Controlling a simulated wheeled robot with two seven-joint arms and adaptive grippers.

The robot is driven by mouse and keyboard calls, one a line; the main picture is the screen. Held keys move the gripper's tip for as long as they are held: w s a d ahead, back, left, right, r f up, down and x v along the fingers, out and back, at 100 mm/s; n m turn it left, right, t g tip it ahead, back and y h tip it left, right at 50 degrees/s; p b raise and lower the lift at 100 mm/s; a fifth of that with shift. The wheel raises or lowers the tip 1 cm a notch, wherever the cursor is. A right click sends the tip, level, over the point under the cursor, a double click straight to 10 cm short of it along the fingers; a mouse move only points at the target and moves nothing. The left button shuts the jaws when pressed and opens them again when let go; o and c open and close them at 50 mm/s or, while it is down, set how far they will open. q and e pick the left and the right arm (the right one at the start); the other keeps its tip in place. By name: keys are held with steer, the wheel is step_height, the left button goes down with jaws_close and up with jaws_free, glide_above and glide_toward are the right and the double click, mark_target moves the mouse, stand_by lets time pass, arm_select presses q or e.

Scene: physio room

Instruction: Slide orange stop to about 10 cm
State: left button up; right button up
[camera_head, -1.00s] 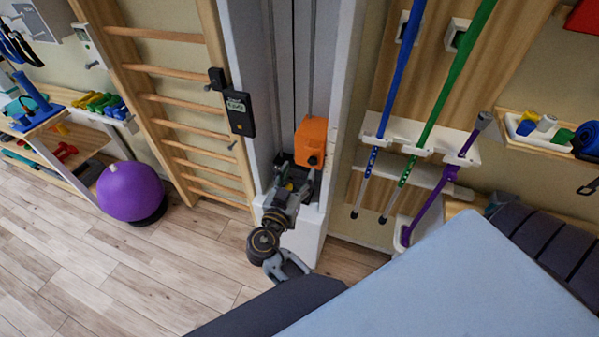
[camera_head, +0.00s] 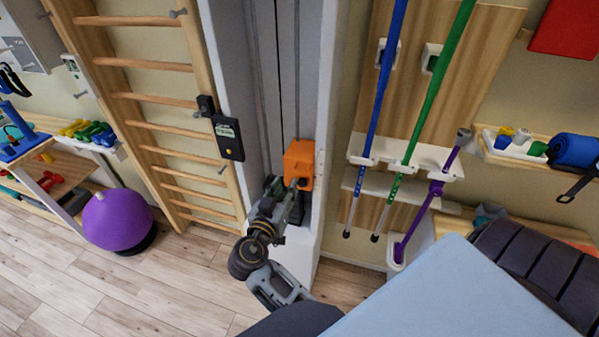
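The orange stop (camera_head: 299,160) is a block on the tall pale upright rail (camera_head: 325,120), near its lower end. A dark knob sits on its lower front.
Wooden wall bars (camera_head: 160,110) stand left of the rail, with a purple ball (camera_head: 117,220) on the floor. Blue, green and purple sticks hang in a rack (camera_head: 420,155) at right. A light blue padded surface (camera_head: 460,295) fills the lower right.

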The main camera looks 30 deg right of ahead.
mark_target(300, 172)
steer(key=n, duration=0.5)
steer(key=f+n, duration=0.1)
steer(key=n, duration=0.5)
steer(key=n+g+y, duration=0.1)
steer(key=n, duration=0.4)
steer(key=shift+s+a+f+n, duration=0.1)
steer(key=shift+s+f+n, duration=0.05)
steer(key=shift+s+n, duration=0.25)
steer(key=shift+w, duration=0.1)
steer(key=shift+b+x, duration=2.1)
steer(key=shift+x, duration=4.85)
steer(key=shift+a, duration=0.1)
steer(key=shift+f, duration=0.1)
jaws_close()
